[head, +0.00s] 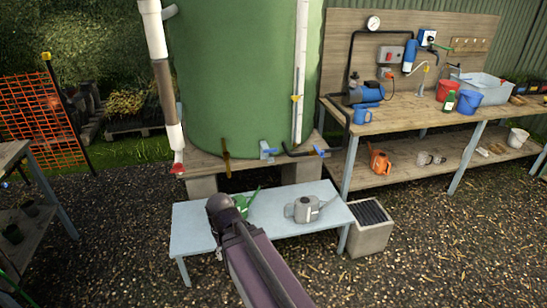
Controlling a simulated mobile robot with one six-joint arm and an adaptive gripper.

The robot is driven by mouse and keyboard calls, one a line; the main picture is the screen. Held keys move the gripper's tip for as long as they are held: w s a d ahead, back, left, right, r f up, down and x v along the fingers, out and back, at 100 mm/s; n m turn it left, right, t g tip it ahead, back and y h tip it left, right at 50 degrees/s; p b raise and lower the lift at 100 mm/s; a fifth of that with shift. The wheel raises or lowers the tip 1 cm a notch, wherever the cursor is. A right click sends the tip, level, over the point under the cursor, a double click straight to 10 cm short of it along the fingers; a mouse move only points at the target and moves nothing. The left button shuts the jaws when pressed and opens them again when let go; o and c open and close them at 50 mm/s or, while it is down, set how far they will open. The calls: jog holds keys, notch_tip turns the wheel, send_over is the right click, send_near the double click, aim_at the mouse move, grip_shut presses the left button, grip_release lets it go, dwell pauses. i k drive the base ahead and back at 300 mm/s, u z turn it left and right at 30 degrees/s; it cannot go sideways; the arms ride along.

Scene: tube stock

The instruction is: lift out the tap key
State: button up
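I cannot make out a tap key for certain in the head view. A large green tank (235,80) stands on a wooden platform held up by blocks. A tap with a blue handle (267,151) is low on the tank's front, and a second blue handle (320,150) is on the black pipe to its right. A narrow brown upright piece (226,158) is at the tank's base; I cannot tell what it is. My arm reaches up from the bottom over the pale blue bench. My gripper does not show.
The bench (185,240) bears a green watering can (243,202) partly behind my arm, and a grey one (304,208). A grey box with a dark slatted top (370,238) stands to its right. A workbench (400,128) with pump and buckets is at right. Gravel lies open in front.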

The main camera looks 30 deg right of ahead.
aim_at(271, 152)
jog(key=k, duration=1.2)
jog(key=z, duration=0.4)
jog(key=i, duration=0.95)
jog(key=z, duration=0.45)
jog(key=i, duration=1.5)
jog(key=u, duration=0.3)
